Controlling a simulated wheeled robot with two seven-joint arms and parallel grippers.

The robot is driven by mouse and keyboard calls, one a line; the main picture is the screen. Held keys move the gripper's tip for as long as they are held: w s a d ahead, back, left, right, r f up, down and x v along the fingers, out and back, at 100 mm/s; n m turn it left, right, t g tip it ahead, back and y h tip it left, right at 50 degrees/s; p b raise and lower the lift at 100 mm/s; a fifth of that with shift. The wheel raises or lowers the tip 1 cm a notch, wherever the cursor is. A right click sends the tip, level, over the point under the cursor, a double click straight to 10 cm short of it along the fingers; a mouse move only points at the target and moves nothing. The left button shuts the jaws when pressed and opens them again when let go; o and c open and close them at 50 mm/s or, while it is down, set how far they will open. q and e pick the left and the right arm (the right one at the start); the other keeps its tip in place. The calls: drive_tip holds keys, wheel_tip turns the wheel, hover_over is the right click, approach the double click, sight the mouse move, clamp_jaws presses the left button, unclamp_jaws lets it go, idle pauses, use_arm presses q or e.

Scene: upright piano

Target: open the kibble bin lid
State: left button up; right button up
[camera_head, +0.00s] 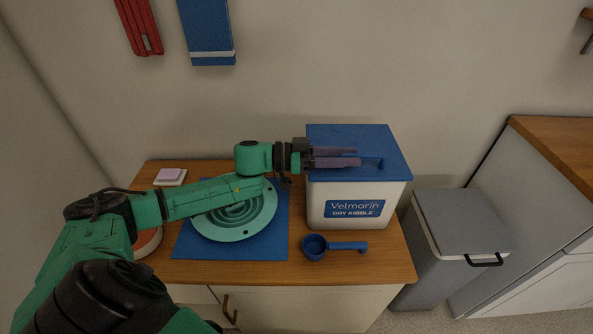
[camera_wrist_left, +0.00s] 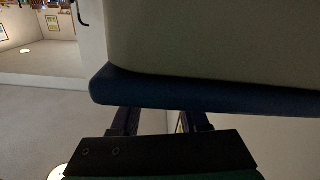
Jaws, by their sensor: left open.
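The kibble bin (camera_head: 330,208) is a white box labelled "Velmarin DRY KIBBLE" on the wooden cabinet top. In the left wrist view, the lid's edge (camera_wrist_left: 200,92) and the bin wall (camera_wrist_left: 215,40) hide the fingertips. My right gripper is out of view.
A blue scoop (camera_head: 315,248) lies in front of the bin. A teal ridged bowl (camera_head: 258,222) sits on a blue mat (camera_head: 205,250) under my left arm. A sponge on a dish (camera_head: 170,176) is at the back left. A grey lidded bin (camera_head: 462,222) stands right of the cabinet.

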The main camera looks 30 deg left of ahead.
use_arm(q)
drive_tip(key=v, duration=0.6)
drive_tip(key=shift+s+a+r, duration=0.1)
drive_tip(key=shift+s+a, duration=0.05)
drive_tip(key=p+v, duration=0.3)
drive_tip(key=v, duration=0.1)
drive_tip(key=shift+a, duration=0.2)
